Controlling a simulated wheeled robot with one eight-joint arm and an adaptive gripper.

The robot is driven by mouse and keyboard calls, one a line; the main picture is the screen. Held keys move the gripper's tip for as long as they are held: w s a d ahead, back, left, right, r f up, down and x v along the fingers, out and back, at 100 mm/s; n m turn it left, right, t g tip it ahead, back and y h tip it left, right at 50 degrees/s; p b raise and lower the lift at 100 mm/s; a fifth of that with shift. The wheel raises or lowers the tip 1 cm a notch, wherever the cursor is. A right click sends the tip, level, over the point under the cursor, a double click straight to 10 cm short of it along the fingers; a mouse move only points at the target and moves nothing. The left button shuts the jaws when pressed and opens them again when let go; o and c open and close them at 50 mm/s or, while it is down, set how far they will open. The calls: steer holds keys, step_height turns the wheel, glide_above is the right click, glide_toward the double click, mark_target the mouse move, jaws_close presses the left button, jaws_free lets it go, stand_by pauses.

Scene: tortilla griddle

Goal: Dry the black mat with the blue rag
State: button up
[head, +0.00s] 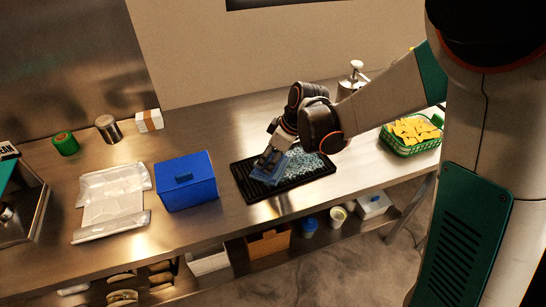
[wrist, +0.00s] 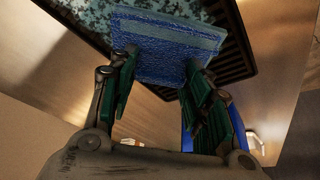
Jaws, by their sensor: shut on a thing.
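The black ribbed mat (head: 242,175) lies on the steel counter, and its edge also shows in the wrist view (wrist: 238,60). A pale, speckled blue-white patch (head: 308,167), seemingly wetness, covers part of the mat's right side. My gripper (head: 268,166) is over the left-middle part of the mat, pointing down. It is shut on the blue rag (head: 270,173), which is on or just above the mat; I cannot tell if it touches everywhere. In the wrist view the rag (wrist: 165,50) spans between the green-padded fingers of my gripper (wrist: 157,80).
A blue box (head: 186,185) with a lid stands left of the mat. A green basket of yellow chips (head: 410,133) is at the right, a pump bottle (head: 354,75) behind. Bare counter lies between box and mat.

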mark_target(281, 160)
steer(key=shift+w+d+f+b, duration=0.15)
steer(key=shift+w+d, duration=0.2)
steer(key=shift+d, duration=0.7)
steer(key=shift+w+d+r+b, duration=0.15)
steer(key=shift+w+d, duration=0.2)
steer(key=shift+d, duration=0.65)
steer(key=shift+w+d+f, duration=0.1)
steer(key=shift+d, duration=0.05)
steer(key=shift+w+d, duration=0.1)
steer(key=shift+d, duration=2.35)
steer(key=shift+w+d+b, duration=0.2)
steer(key=shift+d+b, duration=0.1)
steer(key=shift+d, duration=1.2)
